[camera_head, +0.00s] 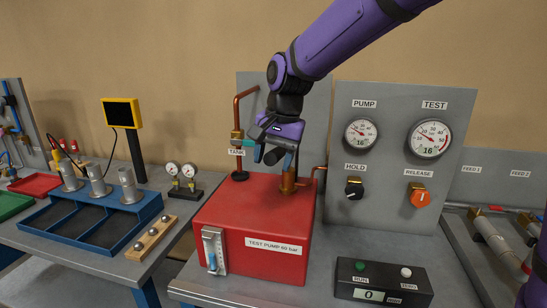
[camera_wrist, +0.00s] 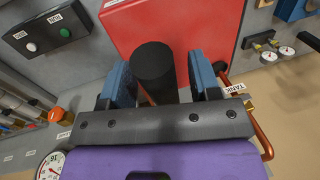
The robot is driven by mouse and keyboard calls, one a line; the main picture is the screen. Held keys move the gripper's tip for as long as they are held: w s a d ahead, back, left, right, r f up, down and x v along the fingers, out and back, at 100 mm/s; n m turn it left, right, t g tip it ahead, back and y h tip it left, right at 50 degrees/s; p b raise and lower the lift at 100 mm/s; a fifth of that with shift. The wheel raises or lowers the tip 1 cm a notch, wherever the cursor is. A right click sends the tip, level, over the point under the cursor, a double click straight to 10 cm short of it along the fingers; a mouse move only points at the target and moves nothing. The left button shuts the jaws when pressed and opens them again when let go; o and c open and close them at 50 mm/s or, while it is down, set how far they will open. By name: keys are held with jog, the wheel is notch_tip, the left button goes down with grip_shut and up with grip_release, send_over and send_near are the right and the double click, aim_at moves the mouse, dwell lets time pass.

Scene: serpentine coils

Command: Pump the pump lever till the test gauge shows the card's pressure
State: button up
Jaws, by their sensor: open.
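The red test pump (camera_head: 255,215) stands on the bench, with a brass fitting (camera_head: 289,181) on top. My gripper (camera_head: 268,151) is above it, fingers open. In the wrist view, the pump lever's black round grip (camera_wrist: 153,62) stands between my blue fingers (camera_wrist: 160,85), with a gap visible on the right; contact on the left is unclear. In the head view my gripper hides most of the lever. The test gauge (camera_head: 429,138) is at the right of the grey panel and shows 16 below its dial. I cannot make out the card.
A black HOLD knob (camera_head: 354,188) and an orange RELEASE knob (camera_head: 420,196) sit below the gauges. A copper tank pipe (camera_head: 238,108) rises close to my gripper. A black box (camera_head: 382,282) with RUN and ZERO buttons is at the front right. A blue tray (camera_head: 88,226) stands left.

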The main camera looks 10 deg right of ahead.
jog(key=shift+c, duration=0.5)
grip_shut()
notch_tip(320, 180, down, 7)
jog(key=t+h, duration=0.1)
jog(key=t, duration=0.1)
jog(key=shift+s+t, duration=0.3)
jog(key=shift+s, duration=0.1)
jog(key=shift+a+f, duration=0.1)
jog(key=shift+f, duration=0.05)
jog(key=shift+o, duration=0.5)
grip_release()
jog(key=a+v, duration=0.1)
jog(key=v, duration=0.9)
jog(key=shift+d+r, duration=0.4)
jog(key=shift+d, duration=0.05)
